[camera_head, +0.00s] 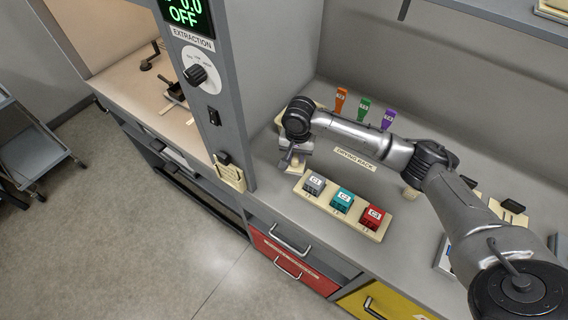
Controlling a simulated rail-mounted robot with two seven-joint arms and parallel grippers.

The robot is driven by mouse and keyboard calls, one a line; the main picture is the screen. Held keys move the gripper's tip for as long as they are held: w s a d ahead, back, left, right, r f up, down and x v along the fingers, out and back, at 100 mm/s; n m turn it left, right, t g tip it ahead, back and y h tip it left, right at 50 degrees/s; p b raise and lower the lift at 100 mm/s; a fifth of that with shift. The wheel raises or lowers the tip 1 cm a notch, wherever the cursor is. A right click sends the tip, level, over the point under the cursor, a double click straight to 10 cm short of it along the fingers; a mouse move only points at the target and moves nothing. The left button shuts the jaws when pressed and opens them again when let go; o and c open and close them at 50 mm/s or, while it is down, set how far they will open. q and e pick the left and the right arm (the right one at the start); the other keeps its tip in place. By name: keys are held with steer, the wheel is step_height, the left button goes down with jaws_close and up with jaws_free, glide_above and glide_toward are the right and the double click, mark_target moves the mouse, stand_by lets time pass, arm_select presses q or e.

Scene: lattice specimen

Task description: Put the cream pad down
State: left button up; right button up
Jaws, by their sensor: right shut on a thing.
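My right gripper (291,165) points down over the counter, left of the three labelled blocks, and is shut on a small cream piece that I take for the cream pad (297,180). Only a little of the pad shows below the jaws; the gripper and wrist hide the rest. I cannot tell whether the pad touches the counter. My left gripper is not in view.
A cream tray (342,219) holds a grey block (314,184), a teal block (342,199) and a red block (373,216). Orange, green and purple tags stand behind at the drying rack. A grey post (222,125) with an extraction dial rises at left.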

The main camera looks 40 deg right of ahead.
steer(key=w, duration=0.1)
steer(key=w+a+f, duration=0.2)
steer(key=shift+w+f, duration=0.2)
steer(key=shift+w, duration=0.1)
steer(key=shift+d+f+b, duration=0.1)
steer(key=shift+f+b, duration=0.55)
steer(key=shift+f, duration=1.35)
steer(key=shift+f, duration=0.15)
steer(key=o, duration=0.8)
